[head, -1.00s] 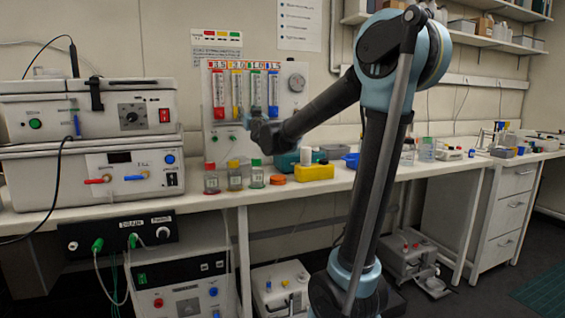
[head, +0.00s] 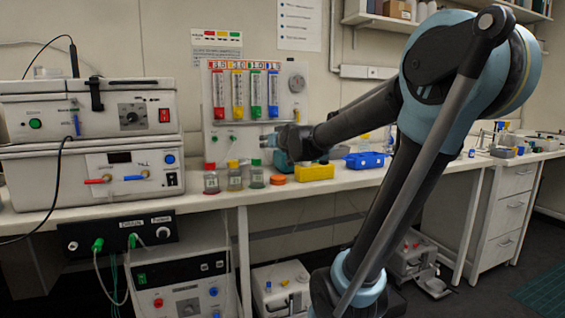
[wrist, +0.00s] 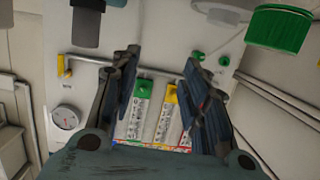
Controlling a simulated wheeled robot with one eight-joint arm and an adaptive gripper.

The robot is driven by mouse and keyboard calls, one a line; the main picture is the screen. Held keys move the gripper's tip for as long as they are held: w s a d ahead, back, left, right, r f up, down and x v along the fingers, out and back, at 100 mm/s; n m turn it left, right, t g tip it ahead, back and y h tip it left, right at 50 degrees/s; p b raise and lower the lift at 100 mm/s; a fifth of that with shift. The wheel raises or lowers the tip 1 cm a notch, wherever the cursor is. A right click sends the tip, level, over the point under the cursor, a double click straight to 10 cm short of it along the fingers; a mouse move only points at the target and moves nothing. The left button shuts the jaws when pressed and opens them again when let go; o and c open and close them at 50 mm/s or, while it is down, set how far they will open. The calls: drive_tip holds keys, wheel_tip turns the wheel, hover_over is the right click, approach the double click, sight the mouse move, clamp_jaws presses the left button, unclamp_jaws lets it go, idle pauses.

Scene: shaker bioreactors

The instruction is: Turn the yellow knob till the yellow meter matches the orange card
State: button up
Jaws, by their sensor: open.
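The yellow meter (head: 237,88) is the second upright tube from the left on the white wall panel (head: 214,146). Its coloured label card (head: 237,65) looks orange; its digits are too small to read surely. In the wrist view the panel is upside down, with the yellow meter (wrist: 167,117) beyond my fingers. A small yellow knob or handle (wrist: 62,67) sits on the pipe at the panel's side, left of my fingers. My gripper (head: 268,140) is in front of the lower panel, open and empty (wrist: 162,60).
Bottles with red (head: 211,179), yellow (head: 235,176) and green caps (head: 256,175) stand below the panel. An orange lid (head: 277,178), a yellow block (head: 314,172) and a blue tray (head: 364,160) are to their right. A round gauge (head: 297,84) is on the panel.

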sight(240, 112)
drive_tip(key=s+d+f+g+h, duration=0.1)
drive_tip(key=s+d+f+g, duration=0.1)
drive_tip(key=s+d+f, duration=0.2)
drive_tip(key=shift+s+d+f+m, duration=0.2)
drive_tip(key=shift+s+f+m, duration=0.1)
drive_tip(key=shift+s+f, duration=0.5)
drive_tip(key=shift+w+f, duration=0.1)
drive_tip(key=shift+w, duration=0.1)
drive_tip(key=w+a+r, duration=0.2)
drive_tip(key=a+r, duration=0.2)
drive_tip(key=r, duration=0.4)
drive_tip(key=w+a+r+m, duration=0.1)
drive_tip(key=w+a+r, duration=0.1)
drive_tip(key=a+r, duration=0.35)
drive_tip(key=w+a+r, duration=0.2)
drive_tip(key=a+r, duration=0.1)
drive_tip(key=r, duration=0.6)
drive_tip(key=shift+y, duration=0.3)
drive_tip(key=x, duration=1.7)
drive_tip(key=shift+w+d, duration=0.15)
drive_tip(key=shift+w, duration=0.15)
clamp_jaws()
